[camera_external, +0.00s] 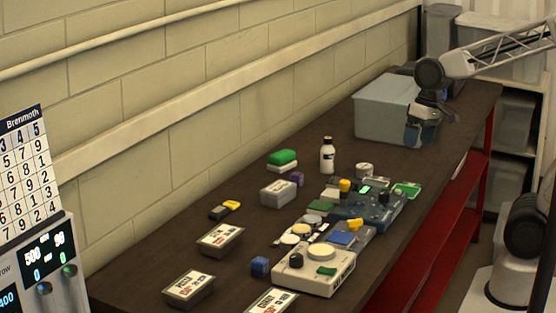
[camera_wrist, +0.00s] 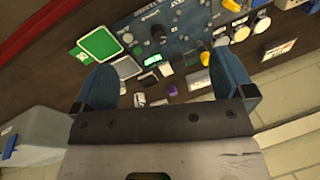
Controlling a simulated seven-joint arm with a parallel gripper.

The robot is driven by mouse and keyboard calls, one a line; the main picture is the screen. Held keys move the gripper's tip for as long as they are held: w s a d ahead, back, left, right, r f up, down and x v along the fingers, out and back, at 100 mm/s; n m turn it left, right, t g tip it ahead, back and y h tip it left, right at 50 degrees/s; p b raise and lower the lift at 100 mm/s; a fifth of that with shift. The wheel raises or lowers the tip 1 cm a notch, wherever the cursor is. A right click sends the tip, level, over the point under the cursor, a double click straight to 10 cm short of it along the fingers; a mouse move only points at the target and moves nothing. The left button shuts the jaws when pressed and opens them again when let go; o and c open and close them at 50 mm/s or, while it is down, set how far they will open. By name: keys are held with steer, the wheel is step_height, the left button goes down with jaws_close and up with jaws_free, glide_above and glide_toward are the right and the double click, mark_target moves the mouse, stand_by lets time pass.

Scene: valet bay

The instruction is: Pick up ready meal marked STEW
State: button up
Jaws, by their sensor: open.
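Three black ready-meal trays with white printed lids are at the near end of the bench in the external view. The rear one (camera_external: 220,238) has a short word that looks like STEW, though the print is small. The front-left one (camera_external: 188,288) seems to read PASTA, and the front-right one (camera_external: 272,302), cut by the frame edge, seems to read CURRY. My gripper (camera_external: 420,130) is far from them, beside the grey bin at the far end. In the wrist view its blue fingers (camera_wrist: 163,75) are apart, with nothing held between them.
A grey bin (camera_external: 385,112) stands at the far end. Control boxes with knobs and coloured pads (camera_external: 318,270) line the right bench edge. A white bottle (camera_external: 327,155), a green-topped sponge (camera_external: 282,158) and a yellow-black item (camera_external: 224,210) stand mid-bench. A blue cube (camera_external: 260,267) is near the rear tray.

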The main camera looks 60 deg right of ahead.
steer(key=w+a+f+m+g+y, duration=0.2)
steer(key=w+a+m+y, duration=0.2)
steer(key=w+a, duration=0.6)
steer(key=m+y, duration=0.7)
steer(key=m, duration=0.5)
glide_toward(229, 228)
steer(key=x, duration=0.2)
steer(key=shift+s+a+f, duration=0.1)
steer(key=shift+a+f, duration=0.2)
steer(key=shift+f, duration=0.05)
steer(key=shift+a, duration=0.1)
steer(key=shift+x, duration=1.2)
steer(key=shift+a, duration=0.1)
steer(key=shift+x, duration=2.45)
steer(key=shift+r, duration=0.1)
